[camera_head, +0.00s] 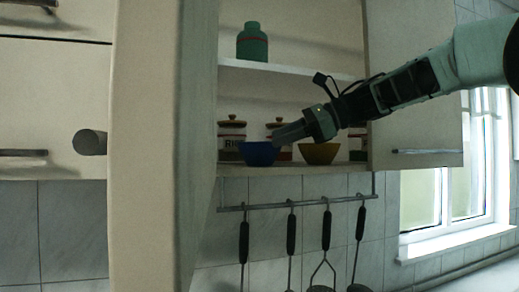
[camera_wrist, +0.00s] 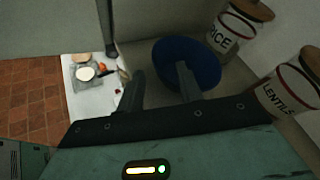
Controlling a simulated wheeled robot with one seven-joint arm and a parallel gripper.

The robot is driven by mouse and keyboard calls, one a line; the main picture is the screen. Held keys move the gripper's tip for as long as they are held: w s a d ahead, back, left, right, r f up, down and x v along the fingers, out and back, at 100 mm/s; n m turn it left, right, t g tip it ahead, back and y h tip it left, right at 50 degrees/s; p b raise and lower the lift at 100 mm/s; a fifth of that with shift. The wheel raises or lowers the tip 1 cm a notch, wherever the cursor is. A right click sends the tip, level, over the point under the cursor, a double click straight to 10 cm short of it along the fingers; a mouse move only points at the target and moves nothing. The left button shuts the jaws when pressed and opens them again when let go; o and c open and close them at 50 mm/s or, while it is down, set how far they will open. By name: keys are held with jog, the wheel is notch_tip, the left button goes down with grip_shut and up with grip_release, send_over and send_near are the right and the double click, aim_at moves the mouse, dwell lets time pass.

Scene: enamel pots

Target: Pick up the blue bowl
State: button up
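The blue bowl (camera_head: 259,154) stands upright on the lower shelf of the open wall cabinet, near its front edge. In the wrist view the blue bowl (camera_wrist: 204,62) shows from above and looks empty. My gripper (camera_head: 278,138) reaches in from the right, with its fingertips at the bowl's right rim. In the wrist view my gripper (camera_wrist: 160,73) is open, its fingers apart. The right finger overlaps the bowl's inside and the left finger is outside the rim. I cannot tell whether either finger touches the bowl.
A rice jar (camera_wrist: 227,30) and a lentils jar (camera_wrist: 284,92) stand behind. A green canister (camera_head: 252,44) is on the upper shelf. Utensils hang from a rail (camera_head: 265,206) below. The open cabinet door (camera_head: 412,130) is at right.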

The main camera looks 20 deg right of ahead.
aim_at(249, 149)
jog(key=p+x, duration=0.3)
jog(key=x, duration=0.2)
jog(key=shift+a, duration=0.2)
jog(key=shift+w+a+f+p, duration=0.2)
jog(key=shift+a+f+p, duration=0.1)
jog(key=shift+a, duration=0.05)
grip_shut()
